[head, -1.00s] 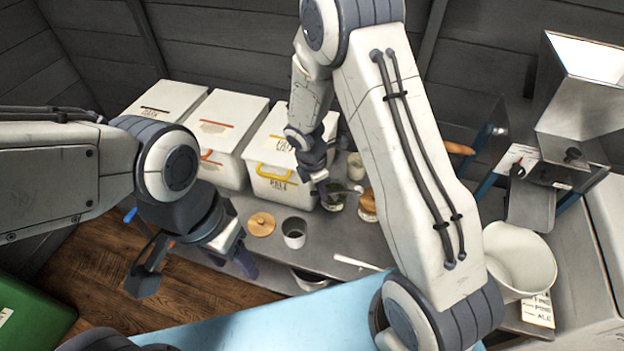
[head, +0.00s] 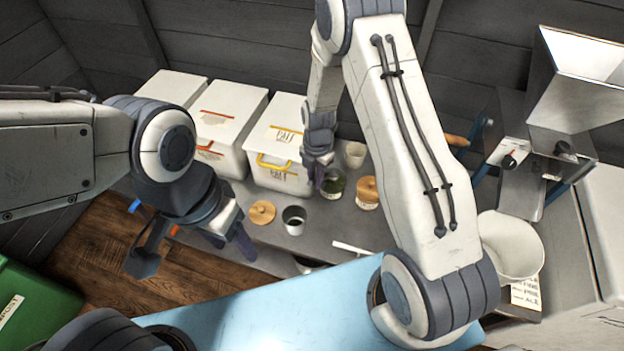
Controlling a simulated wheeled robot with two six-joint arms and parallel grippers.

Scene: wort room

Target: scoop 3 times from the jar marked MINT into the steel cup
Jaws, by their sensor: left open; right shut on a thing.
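An open glass jar with dark green contents (head: 333,186) stands on the grey bench; I cannot read its label. A wooden lid (head: 262,212) lies on the bench to its left. The steel cup (head: 294,219), open and upright, stands between that lid and the jar, nearer me. My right gripper (head: 320,176) is shut at the jar's mouth, pointing down. What it holds, likely a scoop, is hidden by the fingers and jar. My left gripper (head: 194,257) is open and empty, to the left of the bench things and above the floor.
White bins (head: 279,150) line the back. A white strip (head: 350,248) lies near the front edge. A mill (head: 575,90) stands right.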

